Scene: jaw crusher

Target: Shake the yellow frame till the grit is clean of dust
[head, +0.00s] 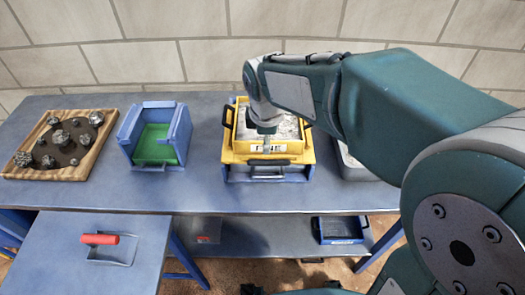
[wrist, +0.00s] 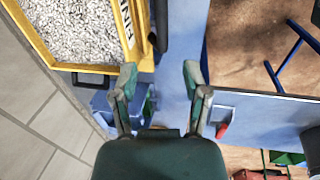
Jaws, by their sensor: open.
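The yellow frame (head: 240,150) sits level on a blue tray (head: 240,174) on the bench, with dark handles at its sides and front. Pale grey grit (head: 286,127) lies inside it. In the wrist view, the yellow frame (wrist: 92,69) fills the upper left, with the grit (wrist: 78,28) and a dark handle (wrist: 162,24) beside its labelled wall. My gripper (wrist: 158,82) is open, with nothing between its fingers. It is over the front part of the frame in the head view, where my wrist hides part of the grit. Dust on the grit cannot be made out.
A blue box with a green inside (head: 156,146) and a wooden tray (head: 82,172) of rocks stand left. A grey tray (head: 345,165) is partly behind my arm. A red-handled scoop (head: 100,239) lies on the lower front table. Another blue tray (head: 340,231) sits below.

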